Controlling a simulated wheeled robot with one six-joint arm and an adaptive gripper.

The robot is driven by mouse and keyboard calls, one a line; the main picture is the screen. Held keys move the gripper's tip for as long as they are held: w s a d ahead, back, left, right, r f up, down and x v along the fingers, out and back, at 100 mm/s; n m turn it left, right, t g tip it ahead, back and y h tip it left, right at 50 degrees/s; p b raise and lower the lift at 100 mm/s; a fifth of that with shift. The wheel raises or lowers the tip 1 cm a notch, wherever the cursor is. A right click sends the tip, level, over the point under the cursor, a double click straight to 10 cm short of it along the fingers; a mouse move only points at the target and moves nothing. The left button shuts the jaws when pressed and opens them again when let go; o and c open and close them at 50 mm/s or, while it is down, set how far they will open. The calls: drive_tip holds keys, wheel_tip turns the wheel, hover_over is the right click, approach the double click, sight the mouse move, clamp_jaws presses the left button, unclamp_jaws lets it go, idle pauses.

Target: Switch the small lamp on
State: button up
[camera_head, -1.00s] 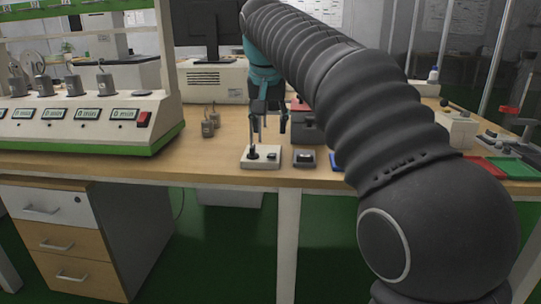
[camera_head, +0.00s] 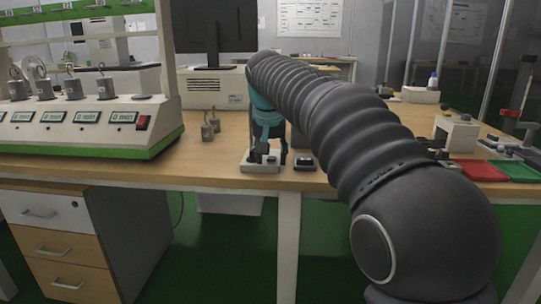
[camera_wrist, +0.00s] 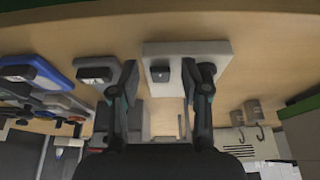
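A small white base (camera_head: 260,167) with a dark knob or switch stands near the table's front edge in the head view. I take it for the small lamp; its upper part is hidden by my gripper. In the wrist view the white base (camera_wrist: 215,52) carries a small black switch (camera_wrist: 160,73). My gripper (camera_head: 268,152) is low, right at the base. In the wrist view my gripper (camera_wrist: 168,72) is open, its fingers apart with the switch between them. One finger overlaps the base, the other is beside its edge. I cannot tell whether they touch, or whether the lamp is lit.
A small dark-topped box (camera_head: 304,161) is just right of the base; it also shows in the wrist view (camera_wrist: 97,70). A blue-framed device (camera_wrist: 40,72) lies beyond it. Hooked weights (camera_head: 210,128) stand behind left. A large instrument (camera_head: 85,125) fills the left. Red tray (camera_head: 478,170) at right.

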clamp_jaws()
drive_tip(key=shift+w+r+p, duration=0.1)
drive_tip(key=shift+r+p, duration=0.25)
drive_tip(key=shift+p, duration=0.7)
drive_tip(key=shift+w+r+g+p, duration=0.15)
drive_tip(key=shift+g+p, duration=0.45)
drive_tip(key=shift+p, duration=0.65)
drive_tip(key=shift+g+p, duration=0.3)
drive_tip(key=shift+p, duration=1.3)
drive_tip(key=shift+w+f+g+p, duration=0.1)
drive_tip(key=shift+f+g+p, duration=0.1)
drive_tip(key=shift+g+p, duration=0.15)
drive_tip(key=shift+o, duration=1)
unclamp_jaws()
